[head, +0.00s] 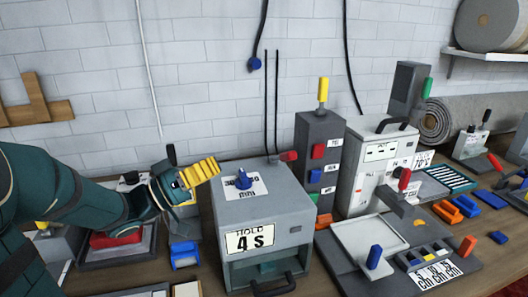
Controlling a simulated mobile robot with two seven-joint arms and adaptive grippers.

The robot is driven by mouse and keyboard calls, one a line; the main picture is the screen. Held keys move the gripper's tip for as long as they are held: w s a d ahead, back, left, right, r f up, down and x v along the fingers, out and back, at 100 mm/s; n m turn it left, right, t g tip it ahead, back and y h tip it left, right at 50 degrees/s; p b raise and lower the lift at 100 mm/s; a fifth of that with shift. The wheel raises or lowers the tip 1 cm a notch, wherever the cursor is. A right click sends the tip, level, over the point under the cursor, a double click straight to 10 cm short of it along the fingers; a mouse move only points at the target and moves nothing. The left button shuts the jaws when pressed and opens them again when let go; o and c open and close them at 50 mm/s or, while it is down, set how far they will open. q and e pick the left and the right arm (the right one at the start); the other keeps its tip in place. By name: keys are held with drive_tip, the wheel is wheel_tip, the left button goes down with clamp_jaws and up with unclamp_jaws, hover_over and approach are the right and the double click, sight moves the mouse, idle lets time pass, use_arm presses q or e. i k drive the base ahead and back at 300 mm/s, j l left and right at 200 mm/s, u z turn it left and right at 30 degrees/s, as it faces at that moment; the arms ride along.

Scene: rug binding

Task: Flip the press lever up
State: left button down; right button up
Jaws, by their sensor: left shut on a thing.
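My left gripper (168,192) reaches in from the left. It is shut on a yellow ribbed piece (201,171), held beside the grey box labelled "HOLD 4 s" (288,222). The fingertips are partly hidden. Several levers show, and I cannot tell which one is the press lever. A black-knobbed lever (171,154) stands just behind the gripper. A red-knobbed one (289,156) is by the grey box. A yellow-topped one (322,91) and a green-topped one (427,88) stand upright farther right. A red-topped one (404,179) is on the right-hand fixture. My right gripper is out of view.
A light tray (352,239) with a blue peg (374,256) lies right of the grey box. Orange and blue blocks (467,206) are scattered at right. A rolled rug (436,122) lies by the wall. Hanging cords run down the wall. The bench is crowded.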

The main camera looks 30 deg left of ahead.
sight(289, 156)
drive_tip(key=k+l, duration=0.35)
drive_tip(key=l, duration=0.2)
drive_tip(key=k+l, duration=0.35)
drive_tip(key=l, duration=0.15)
